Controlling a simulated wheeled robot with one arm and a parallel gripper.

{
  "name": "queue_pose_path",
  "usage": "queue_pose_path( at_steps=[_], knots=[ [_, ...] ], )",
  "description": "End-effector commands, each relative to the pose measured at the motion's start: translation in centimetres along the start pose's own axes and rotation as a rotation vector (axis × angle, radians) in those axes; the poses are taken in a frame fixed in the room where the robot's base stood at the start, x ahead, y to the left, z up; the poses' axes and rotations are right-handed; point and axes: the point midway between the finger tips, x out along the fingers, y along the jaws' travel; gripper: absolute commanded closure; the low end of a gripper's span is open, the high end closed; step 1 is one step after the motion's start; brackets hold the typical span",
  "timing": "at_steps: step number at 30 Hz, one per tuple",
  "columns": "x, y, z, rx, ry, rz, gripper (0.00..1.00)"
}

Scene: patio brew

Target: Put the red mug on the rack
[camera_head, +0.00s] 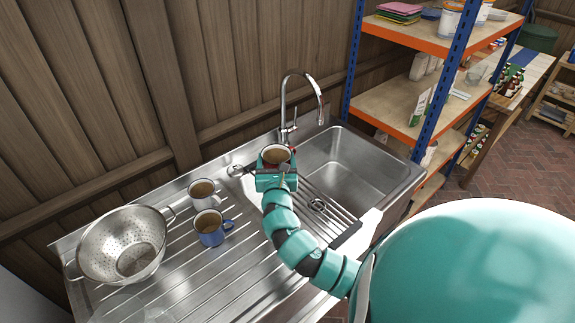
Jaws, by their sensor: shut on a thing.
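My gripper (277,174) is at the end of my teal arm, over the middle of the steel sink unit. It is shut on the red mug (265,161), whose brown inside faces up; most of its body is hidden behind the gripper. The mug looks upright. I cannot tell whether it touches the steel below. A ribbed rack (331,208) lies across the left part of the sink basin, just right of and nearer than my gripper. My arm hides part of the rack's near side.
A white mug (204,196), a blue mug (211,231) and a steel colander (121,246) stand on the ribbed drainboard (180,279) at left. The tall tap (285,100) rises close behind the red mug. The sink basin (345,160) looks empty. Orange-and-blue shelving (384,122) stands at right.

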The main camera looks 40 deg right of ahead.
Motion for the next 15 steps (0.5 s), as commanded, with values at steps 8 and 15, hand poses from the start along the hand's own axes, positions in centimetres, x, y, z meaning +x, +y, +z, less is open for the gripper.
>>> queue_pose_path(
  at_steps=[8,15],
  knots=[
    [3.8,-0.3,-1.6,0.002,0.003,-0.005,0.53],
    [7.1,-0.4,-3.2,0.000,0.005,-0.007,0.53]
  ],
)
